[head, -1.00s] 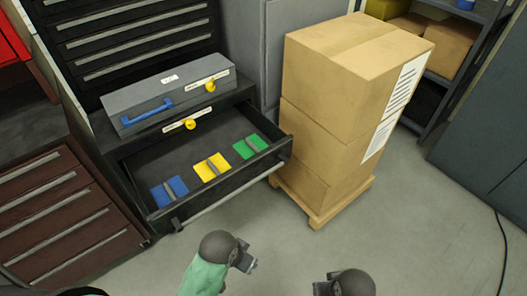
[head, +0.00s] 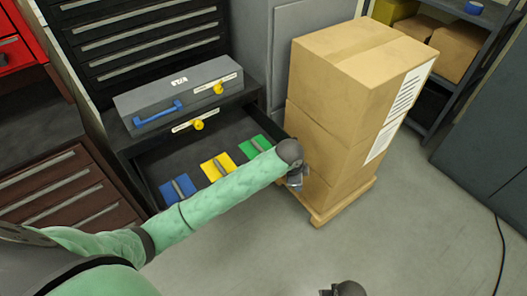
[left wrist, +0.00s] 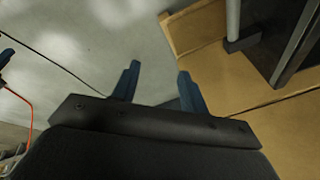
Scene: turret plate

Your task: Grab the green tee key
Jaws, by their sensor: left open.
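The green tee key (head: 247,148) shows as a flat green square with a grey bar across it. It lies in the open drawer (head: 148,186), at the right of a row with a yellow one (head: 210,172) and a blue one (head: 171,195). My left arm passes in front of the drawer and hides its front. My left gripper (head: 296,181) is open and empty, right of the green key, in front of the cartons. Its two fingers stand apart in the left wrist view (left wrist: 160,84). My right gripper (head: 329,292) is barely in view at the bottom edge.
A grey case (head: 185,95) with a blue handle sits on the cabinet above the drawer. Stacked cartons (head: 335,120) on a wooden pallet (head: 320,216) stand just right of the drawer. The floor (head: 420,230) in front is clear.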

